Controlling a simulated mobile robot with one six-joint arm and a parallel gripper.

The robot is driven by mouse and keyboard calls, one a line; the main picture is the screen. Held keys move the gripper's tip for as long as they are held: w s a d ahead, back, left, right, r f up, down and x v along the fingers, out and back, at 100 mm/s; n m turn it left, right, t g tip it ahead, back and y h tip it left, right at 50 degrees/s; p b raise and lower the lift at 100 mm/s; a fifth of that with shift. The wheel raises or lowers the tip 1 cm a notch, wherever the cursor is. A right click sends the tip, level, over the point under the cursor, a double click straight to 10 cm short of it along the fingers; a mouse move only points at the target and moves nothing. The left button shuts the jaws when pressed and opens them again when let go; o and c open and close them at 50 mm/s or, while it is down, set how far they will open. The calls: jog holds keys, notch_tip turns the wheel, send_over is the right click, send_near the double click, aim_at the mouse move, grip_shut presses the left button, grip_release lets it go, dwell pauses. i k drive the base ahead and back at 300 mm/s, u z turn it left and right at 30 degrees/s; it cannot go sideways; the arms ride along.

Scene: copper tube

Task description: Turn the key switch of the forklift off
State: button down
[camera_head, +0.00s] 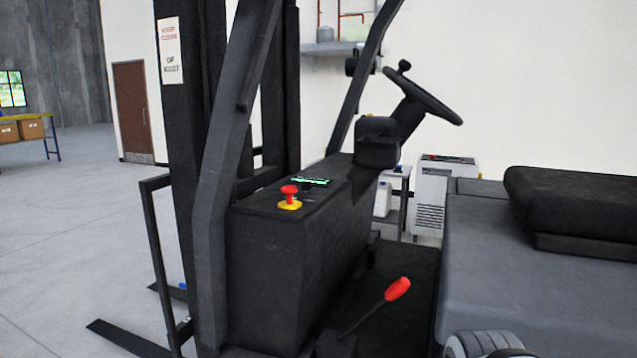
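The forklift's dark console (275,265) stands in the middle of the view. A red mushroom button on a yellow base (289,198) sits on its top near the front edge. A small lit green display (312,181) lies behind the button. A small dark fitting (308,200) shows just right of the button; it may be the key switch, but it is too small to tell its shape or position. My gripper is not in view.
A red-handled lever (397,289) rises from the forklift floor. The steering wheel (425,97) is above and behind the console. A dark frame post (228,190) stands left of the console, and the black seat (575,205) is at right. Open floor lies at left.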

aim_at(305, 186)
jog(key=u, duration=2.6)
jog(key=i, duration=1.8)
jog(key=z, duration=3.2)
